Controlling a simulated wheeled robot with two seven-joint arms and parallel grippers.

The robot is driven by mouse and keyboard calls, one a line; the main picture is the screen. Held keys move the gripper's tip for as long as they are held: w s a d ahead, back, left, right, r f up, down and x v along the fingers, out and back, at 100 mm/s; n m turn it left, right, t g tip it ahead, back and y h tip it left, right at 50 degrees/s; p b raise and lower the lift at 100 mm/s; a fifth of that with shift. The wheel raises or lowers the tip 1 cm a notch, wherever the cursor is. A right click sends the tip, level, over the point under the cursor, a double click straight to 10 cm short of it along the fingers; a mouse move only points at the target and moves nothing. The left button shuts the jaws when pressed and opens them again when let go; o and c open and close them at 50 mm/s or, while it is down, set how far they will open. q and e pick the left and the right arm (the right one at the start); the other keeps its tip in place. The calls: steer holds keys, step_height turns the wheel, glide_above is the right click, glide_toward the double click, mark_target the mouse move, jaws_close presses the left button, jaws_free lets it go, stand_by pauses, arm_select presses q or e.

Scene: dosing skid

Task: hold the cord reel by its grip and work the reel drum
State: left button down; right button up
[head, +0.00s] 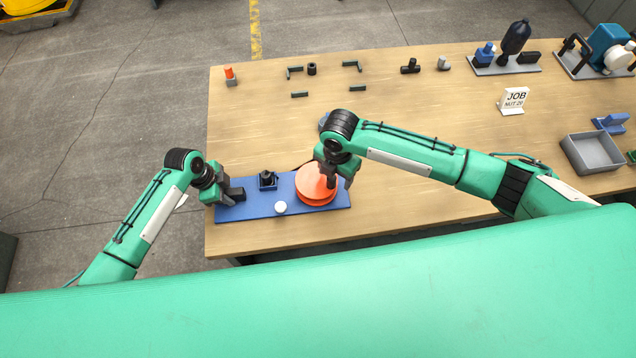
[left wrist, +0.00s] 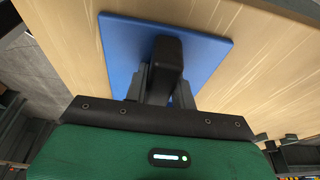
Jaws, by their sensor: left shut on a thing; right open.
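The cord reel has a blue base plate (head: 250,211) lying at the front left of the table, with an orange drum (head: 314,186) at its right end. A black grip (head: 237,194) stands at the left end of the plate; it also shows in the left wrist view (left wrist: 167,55). My left gripper (head: 226,196) is shut on this grip, its fingers on both sides of it. My right gripper (head: 333,179) is open at the right side of the drum, over its upper face. The fingers cover part of the drum, and I cannot tell whether they touch it.
A small black block (head: 268,180) and a white knob (head: 280,208) sit on the plate between grip and drum. Black corner pieces (head: 295,69) and fittings lie further back. A JOB sign (head: 513,100) and a grey bin (head: 592,152) stand right.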

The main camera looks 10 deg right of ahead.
arm_select(q)
steer(key=shift+s+f, duration=0.15)
steer(key=shift+f, duration=0.05)
arm_select(e)
steer(key=shift+r, duration=3.9)
arm_select(q)
steer(key=shift+c, duration=1.2)
jaws_free()
steer(key=shift+f, duration=0.1)
arm_select(e)
steer(key=shift+r, duration=0.1)
arm_select(q)
steer(key=shift+r+p, duration=1.2)
steer(key=shift+r, duration=0.25)
steer(key=shift+w+r+p, duration=0.2)
steer(key=shift+r+p, duration=1.35)
steer(key=shift+r, duration=0.25)
arm_select(e)
steer(key=shift+w+r, duration=0.1)
steer(key=shift+r, duration=2.5)
arm_select(q)
steer(key=shift+s, duration=0.1)
arm_select(e)
steer(key=shift+a, duration=0.1)
